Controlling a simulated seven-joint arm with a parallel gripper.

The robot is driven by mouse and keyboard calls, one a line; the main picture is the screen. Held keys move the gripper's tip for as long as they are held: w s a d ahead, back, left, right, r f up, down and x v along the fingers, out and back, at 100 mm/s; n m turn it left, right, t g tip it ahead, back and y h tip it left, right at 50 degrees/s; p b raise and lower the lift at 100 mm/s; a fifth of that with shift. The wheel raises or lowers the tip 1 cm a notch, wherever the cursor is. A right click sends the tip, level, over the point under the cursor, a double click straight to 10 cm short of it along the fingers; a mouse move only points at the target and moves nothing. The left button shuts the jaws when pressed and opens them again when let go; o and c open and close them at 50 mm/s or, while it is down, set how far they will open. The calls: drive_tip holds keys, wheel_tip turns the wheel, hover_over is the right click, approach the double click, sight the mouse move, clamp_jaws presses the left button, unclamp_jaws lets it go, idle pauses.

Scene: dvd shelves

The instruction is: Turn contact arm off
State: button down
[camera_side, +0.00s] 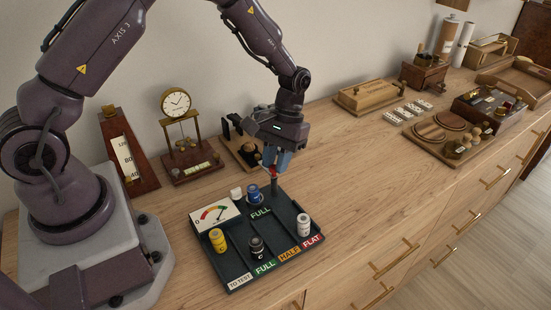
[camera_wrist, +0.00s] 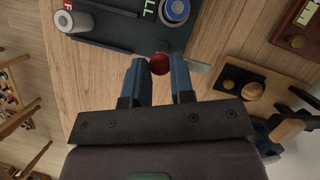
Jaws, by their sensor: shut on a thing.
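The battery tester (camera_side: 278,267) is a dark tray on the wooden top, with a dial gauge (camera_side: 214,214) at its left back. Its contact arm (camera_side: 274,188) rises at the back edge and carries a red ball knob (camera_side: 272,174). My gripper (camera_side: 274,166) reaches down from behind and is shut on the red knob. In the wrist view the red knob (camera_wrist: 159,63) sits between the two fingertips of my gripper (camera_wrist: 159,70). The fingers hide part of the knob and arm, so the arm's exact angle is unclear.
In the tray stand a yellow battery (camera_side: 217,240), a black battery (camera_side: 257,247), a white battery (camera_side: 303,225) and a blue battery (camera_side: 254,195). A clock (camera_side: 178,105) and a small wooden stand (camera_side: 240,150) are close behind. The wood right of the tray is clear.

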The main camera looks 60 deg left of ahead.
drive_tip(key=shift+m, duration=0.4)
drive_tip(key=c, duration=1)
unclamp_jaws()
drive_tip(key=v, duration=1.3)
drive_tip(key=shift+d, duration=0.2)
